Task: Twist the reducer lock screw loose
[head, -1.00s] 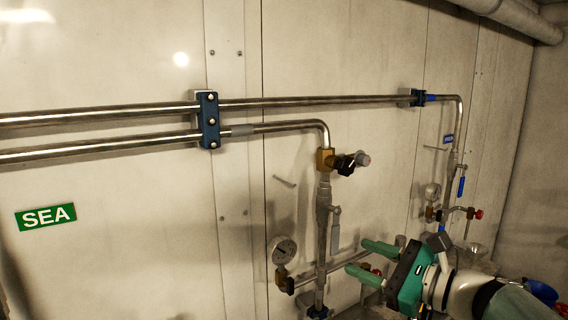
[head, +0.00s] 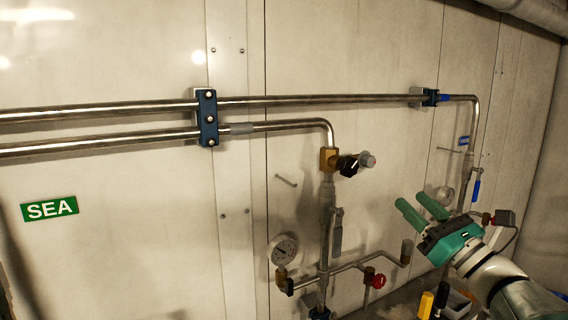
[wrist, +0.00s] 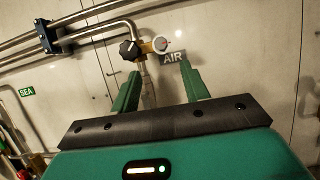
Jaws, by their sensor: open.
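The reducer is a brass block (head: 329,160) on the upright pipe, just below the bend of the lower steel pipe. A black knob (head: 347,165) and a grey round cap (head: 367,159) stick out from it. In the wrist view, the black knob (wrist: 130,49) and the pale round cap (wrist: 160,44) show beyond my fingers. I cannot tell which part is the lock screw. My gripper (head: 411,199) is open and empty, its green fingers pointing up and left. It is right of and below the reducer, apart from it. It also shows in the wrist view (wrist: 159,69).
A pressure gauge (head: 284,250), a lever valve (head: 336,232) and a red knob (head: 379,281) sit on the pipework below the reducer. A blue clamp (head: 207,118) holds the pipes to the wall.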

